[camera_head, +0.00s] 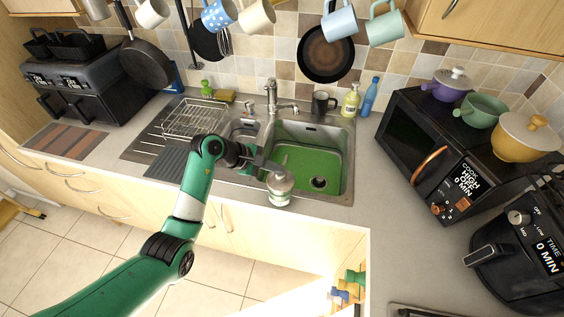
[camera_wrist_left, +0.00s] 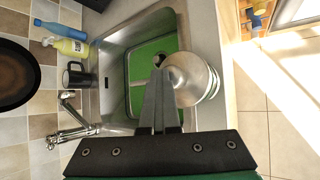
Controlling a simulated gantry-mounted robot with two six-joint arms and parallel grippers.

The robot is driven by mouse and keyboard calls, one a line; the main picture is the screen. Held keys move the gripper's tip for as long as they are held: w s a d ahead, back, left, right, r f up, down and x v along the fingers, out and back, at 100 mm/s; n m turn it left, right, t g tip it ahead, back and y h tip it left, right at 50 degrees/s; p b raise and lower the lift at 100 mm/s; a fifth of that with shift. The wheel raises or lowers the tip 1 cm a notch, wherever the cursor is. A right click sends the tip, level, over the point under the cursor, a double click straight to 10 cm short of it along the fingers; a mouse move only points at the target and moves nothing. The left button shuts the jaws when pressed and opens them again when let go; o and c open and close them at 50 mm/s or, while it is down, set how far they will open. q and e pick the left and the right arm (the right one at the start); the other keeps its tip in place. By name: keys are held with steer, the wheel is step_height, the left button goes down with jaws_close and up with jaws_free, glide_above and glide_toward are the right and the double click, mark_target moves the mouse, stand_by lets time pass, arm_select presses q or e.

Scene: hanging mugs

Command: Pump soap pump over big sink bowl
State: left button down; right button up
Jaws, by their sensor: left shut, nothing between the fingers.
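The soap pump (camera_head: 279,187) is a pale, rounded container with a grey top, at the front edge of the big sink bowl. It also shows in the left wrist view (camera_wrist_left: 198,78), just right of the fingers. The big sink bowl (camera_head: 346,170) is steel with a green floor and a round drain; it also shows in the left wrist view (camera_wrist_left: 115,75). My left gripper (camera_head: 262,164) is shut and empty, with its fingers (camera_wrist_left: 160,78) close beside the pump's top. I cannot tell whether they touch. My right gripper is out of view.
The steel tap (camera_head: 271,95) stands behind the bowl, with a dark mug (camera_head: 322,103) and yellow (camera_head: 351,99) and blue (camera_head: 370,97) bottles to its right. A wire rack (camera_head: 195,118) sits left on the drainer. A black microwave (camera_head: 430,150) stands right of the sink.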

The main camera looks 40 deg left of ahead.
mark_target(276, 175)
arm_select(q)
steer(key=shift+s+d+f, duration=0.1)
steer(key=shift+s+f, duration=0.2)
steer(key=shift+f, duration=0.35)
step_height(276, 175, up, 6)
steer(key=p, duration=0.4)
steer(key=shift+r, duration=0.2)
steer(key=shift+d, duration=0.15)
